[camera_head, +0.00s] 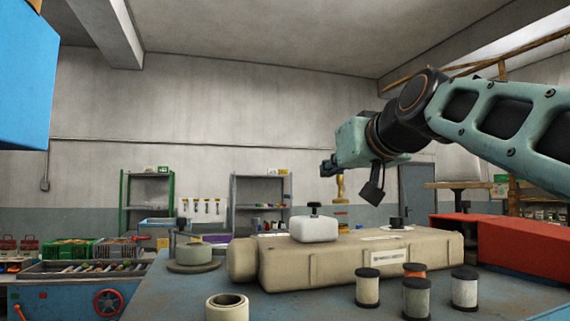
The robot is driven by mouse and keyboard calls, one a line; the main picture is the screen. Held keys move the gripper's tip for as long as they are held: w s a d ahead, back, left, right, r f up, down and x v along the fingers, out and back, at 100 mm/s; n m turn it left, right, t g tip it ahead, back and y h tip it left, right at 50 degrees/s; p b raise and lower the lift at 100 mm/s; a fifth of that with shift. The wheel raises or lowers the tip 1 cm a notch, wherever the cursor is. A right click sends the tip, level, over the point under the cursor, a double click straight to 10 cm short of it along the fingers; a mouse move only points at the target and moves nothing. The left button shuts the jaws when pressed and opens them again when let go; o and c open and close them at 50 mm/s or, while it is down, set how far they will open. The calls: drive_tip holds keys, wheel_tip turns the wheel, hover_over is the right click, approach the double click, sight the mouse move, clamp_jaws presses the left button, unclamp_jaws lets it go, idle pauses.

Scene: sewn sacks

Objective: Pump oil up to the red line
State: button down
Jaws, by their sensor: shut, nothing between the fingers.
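A long beige machine body (345,265) lies across the blue bench. A white rounded reservoir (314,230) with a black knob (314,208) on top stands at its middle left, overlapping it in view. No red line or oil level can be made out. My gripper (327,168) is at the left end of my arm, raised above the beige body and the black knob, slightly right of the knob in view. It looks small and dark, and it is shut and empty. An amber, narrow-waisted piece (341,188) shows just below it; I cannot tell whether they touch.
Several thread spools (416,298) stand at the front right, and a cream ring (227,306) at the front. A grey-green round pot (193,258) stands left of the body. A low black cap (397,223) sits farther right. A red block (520,245) is at the right.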

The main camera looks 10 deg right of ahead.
sight(317, 204)
drive_tip(key=w+f, duration=0.2)
drive_tip(key=w, duration=0.1)
drive_tip(key=w+a+f, duration=0.1)
drive_tip(key=w, duration=0.1)
drive_tip(key=shift+w+a+p, duration=0.1)
drive_tip(key=shift+p, duration=0.3)
drive_tip(key=shift+s+f, duration=0.25)
drive_tip(key=shift+f, duration=0.35)
drive_tip(key=shift+w+f, duration=0.15)
drive_tip(key=shift+f, duration=0.25)
drive_tip(key=shift+f, duration=0.1)
drive_tip(key=shift+f+b, duration=0.9)
drive_tip(key=shift+b, duration=0.4)
